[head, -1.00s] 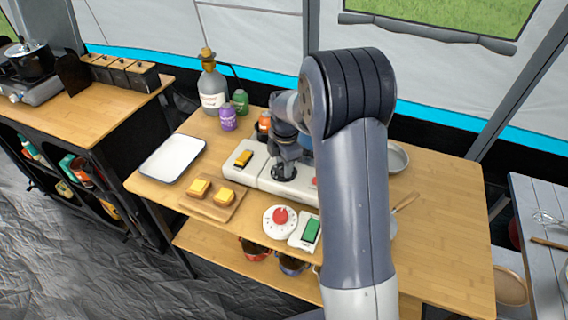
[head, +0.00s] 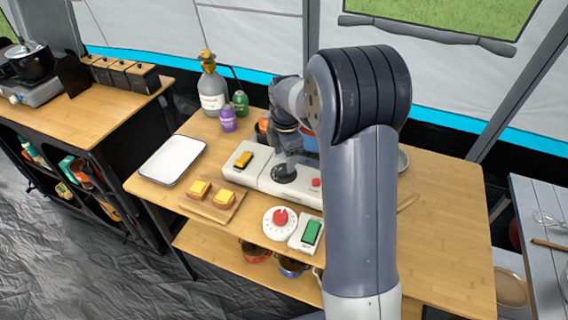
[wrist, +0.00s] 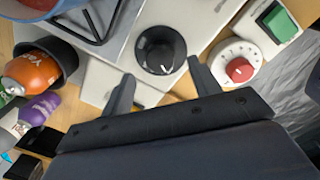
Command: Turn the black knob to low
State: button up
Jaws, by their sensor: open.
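The black knob (head: 284,174) sits on the top of a white stove unit (head: 256,185) on the wooden table. In the wrist view the round black knob (wrist: 160,50) shows fully, with a small white mark at its lower edge. My gripper (wrist: 160,84) is open and empty. Its two fingers are spread, and the knob lies just beyond the gap between their tips, with no visible contact. In the head view my gripper (head: 290,148) is over the back of the knob and partly hidden by my arm.
A white dial with a red knob (head: 280,217) and a box with a green switch (head: 311,233) stand in front. A yellow switch (head: 243,160) is at the unit's left. Bottles (head: 228,119), a white tray (head: 173,160) and a bread board (head: 206,207) are left.

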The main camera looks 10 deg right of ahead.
aim_at(284, 167)
notch_tip(284, 167, up, 7)
jog(key=shift+s+f, duration=0.15)
jog(key=shift+s, duration=0.05)
jog(key=shift+f, duration=0.1)
jog(key=f, duration=1.1)
jog(key=shift+w, duration=0.3)
jog(key=shift+r, duration=0.15)
